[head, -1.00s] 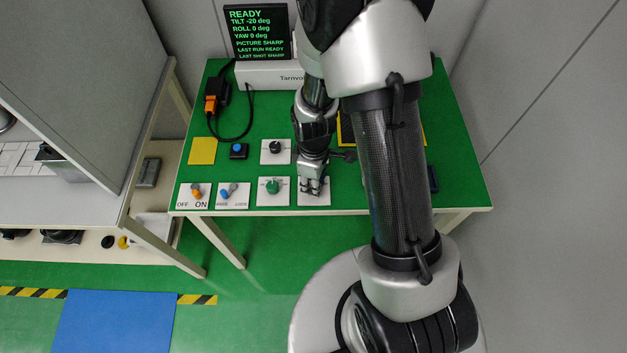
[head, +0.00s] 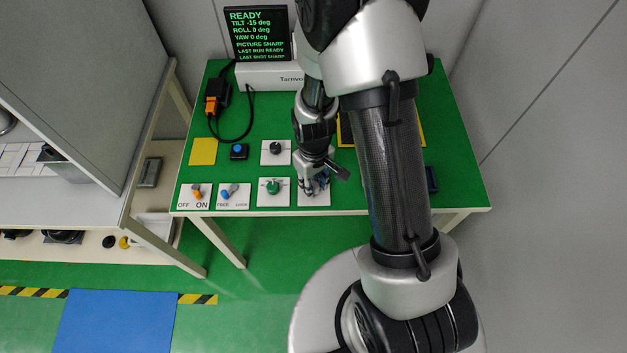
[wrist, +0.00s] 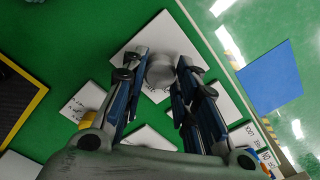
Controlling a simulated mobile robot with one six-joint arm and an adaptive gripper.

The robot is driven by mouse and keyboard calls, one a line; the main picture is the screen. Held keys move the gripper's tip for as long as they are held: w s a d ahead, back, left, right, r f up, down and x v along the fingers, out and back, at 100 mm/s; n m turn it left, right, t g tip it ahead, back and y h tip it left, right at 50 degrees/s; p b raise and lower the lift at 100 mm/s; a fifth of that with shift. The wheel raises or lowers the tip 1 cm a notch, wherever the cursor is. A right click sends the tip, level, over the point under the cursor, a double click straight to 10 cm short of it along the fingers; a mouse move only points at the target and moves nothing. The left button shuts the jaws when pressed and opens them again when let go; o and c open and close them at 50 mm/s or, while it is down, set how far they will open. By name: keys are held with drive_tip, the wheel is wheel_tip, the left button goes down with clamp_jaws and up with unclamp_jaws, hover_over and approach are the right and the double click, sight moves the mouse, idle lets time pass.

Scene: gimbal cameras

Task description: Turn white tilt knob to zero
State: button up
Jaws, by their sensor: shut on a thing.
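The white tilt knob (wrist: 160,72) shows in the wrist view as a pale round knob on a white square plate (wrist: 158,35). My gripper (wrist: 161,66) is shut on it, one finger on each side. In the head view my gripper (head: 314,190) points down over the front right plate (head: 318,202) and hides the knob. The screen (head: 258,33) reads READY, TILT -15 deg, ROLL 0 deg, YAW 0 deg and PICTURE SHARP.
A green knob (head: 272,187) sits on the plate just left of my gripper, with a black knob (head: 276,147) behind it. Two toggle switches stand farther left. A yellow-edged dark mat (wrist: 15,100) lies nearby.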

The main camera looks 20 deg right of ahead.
sight(314, 185)
drive_tip(key=m, duration=0.4)
drive_tip(key=shift+m, duration=0.3)
idle(0.3)
drive_tip(key=o, duration=1.1)
wheel_tip(314, 185, up, 12)
drive_tip(key=shift+r, duration=0.1)
idle(0.5)
